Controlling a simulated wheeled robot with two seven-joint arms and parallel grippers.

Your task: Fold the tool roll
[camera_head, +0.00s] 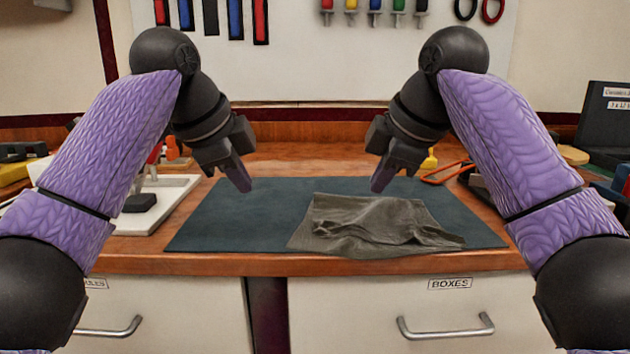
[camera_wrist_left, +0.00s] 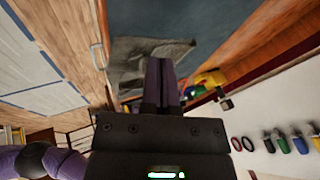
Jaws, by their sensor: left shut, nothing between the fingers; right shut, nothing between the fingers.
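The tool roll (camera_head: 375,226) is a grey-green cloth lying crumpled on the dark mat (camera_head: 225,220), right of the mat's middle. Its near left corner reaches the mat's front edge, and raised folds run across its middle and right. It also shows in the left wrist view (camera_wrist_left: 140,57), beyond the fingers. My left gripper (camera_head: 243,184) is shut and empty above the left part of the mat, apart from the cloth; its fingers show in the left wrist view (camera_wrist_left: 161,80). My right gripper (camera_head: 378,187) is shut and empty above the cloth's far edge.
A white tray (camera_head: 165,205) stands left of the mat. An orange-handled tool (camera_head: 446,172) and a yellow item (camera_head: 430,159) lie behind the mat at the right. A dark box (camera_head: 605,125) stands at the far right. The mat's left part is bare.

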